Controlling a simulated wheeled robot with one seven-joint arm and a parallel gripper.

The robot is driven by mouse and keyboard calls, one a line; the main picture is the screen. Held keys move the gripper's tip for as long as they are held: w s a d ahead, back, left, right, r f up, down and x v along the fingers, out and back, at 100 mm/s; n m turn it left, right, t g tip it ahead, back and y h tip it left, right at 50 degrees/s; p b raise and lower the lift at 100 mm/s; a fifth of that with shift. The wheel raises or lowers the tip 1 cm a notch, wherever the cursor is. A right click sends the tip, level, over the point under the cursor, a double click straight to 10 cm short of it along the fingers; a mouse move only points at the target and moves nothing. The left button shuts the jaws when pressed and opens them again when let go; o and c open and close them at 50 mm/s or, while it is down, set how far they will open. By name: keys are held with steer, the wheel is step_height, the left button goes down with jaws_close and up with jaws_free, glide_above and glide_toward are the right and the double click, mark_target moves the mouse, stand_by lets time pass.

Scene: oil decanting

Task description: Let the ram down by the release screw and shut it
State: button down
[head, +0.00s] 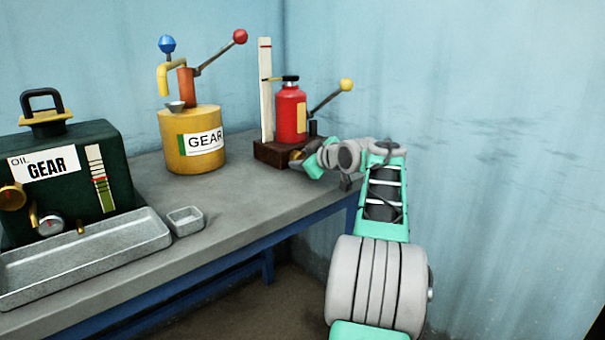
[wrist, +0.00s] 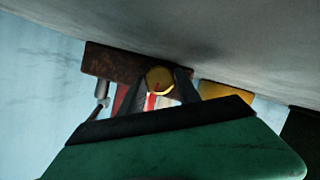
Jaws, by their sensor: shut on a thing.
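The red jack (head: 291,115) stands on a brown base block (head: 268,153) at the bench's back right corner. Its dark ram top (head: 290,78) carries a pointer that reaches left to a white upright scale (head: 265,100), below the scale's red mark near the top. My gripper (head: 301,157) is low at the front of the jack. In the wrist view my gripper (wrist: 160,86) has its two dark fingers on either side of the round brass release screw (wrist: 160,78), shut on it. A red mark shows on the screw's face. The fingers hide its sides.
The jack's lever with a yellow ball (head: 346,85) points up right. A yellow gear oil can (head: 190,150) with a pump stands left of the jack. A dark green oil tank (head: 75,190), a grey tray (head: 100,255) and a small dish (head: 185,220) are farther left.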

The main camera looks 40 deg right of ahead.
steer(key=shift+f+n+h+b, duration=0.15)
steer(key=shift+n+h+b, duration=0.15)
steer(key=shift+b, duration=0.4)
steer(key=c, duration=0.9)
jaws_free()
steer(key=shift+o, duration=0.2)
